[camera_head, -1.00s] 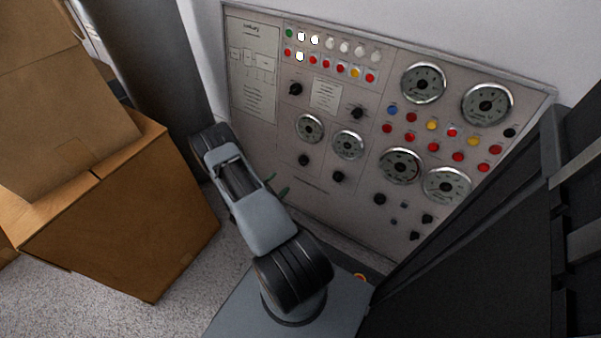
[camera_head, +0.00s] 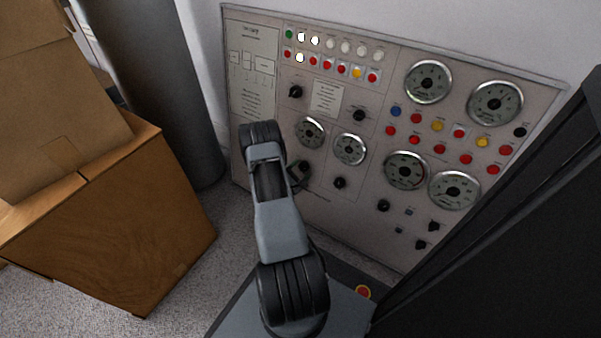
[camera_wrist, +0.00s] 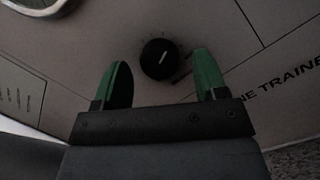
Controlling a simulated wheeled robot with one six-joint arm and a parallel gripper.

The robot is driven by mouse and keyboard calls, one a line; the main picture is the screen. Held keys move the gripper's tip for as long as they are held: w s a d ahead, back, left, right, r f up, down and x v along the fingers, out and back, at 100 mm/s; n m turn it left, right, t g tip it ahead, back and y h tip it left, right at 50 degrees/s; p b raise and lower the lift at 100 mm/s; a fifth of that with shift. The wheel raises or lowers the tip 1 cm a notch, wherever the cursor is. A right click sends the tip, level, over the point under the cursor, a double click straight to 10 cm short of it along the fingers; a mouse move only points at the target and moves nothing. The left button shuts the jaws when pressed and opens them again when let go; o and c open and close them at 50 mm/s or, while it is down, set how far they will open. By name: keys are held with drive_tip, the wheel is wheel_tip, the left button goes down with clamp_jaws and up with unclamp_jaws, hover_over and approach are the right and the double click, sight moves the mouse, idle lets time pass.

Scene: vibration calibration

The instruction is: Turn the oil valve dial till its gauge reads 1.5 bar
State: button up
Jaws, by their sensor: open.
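A round black dial (camera_wrist: 160,58) with a white pointer line sits on the grey panel in the wrist view. The pointer tilts up and to the right. My gripper (camera_wrist: 162,62) is open, its green fingers on either side of the dial, apart from it. In the head view, a black dial (camera_head: 304,166) shows beside my arm's end, below a small round gauge (camera_head: 310,132). The edge of a gauge (camera_wrist: 36,4) shows at the wrist view's top left; its needle is out of view. The dial labels and gauge readings are too small to read.
The instrument panel (camera_head: 330,205) carries more gauges, knobs and coloured lamps to the right. A second small gauge (camera_head: 350,149) with a knob (camera_head: 340,183) is nearby. Cardboard boxes (camera_head: 130,230) stand at left, beside a grey column (camera_head: 165,90). Speckled floor lies between boxes and panel.

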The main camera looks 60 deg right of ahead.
drive_tip(key=shift+d, duration=0.3)
drive_tip(key=c, duration=0.9)
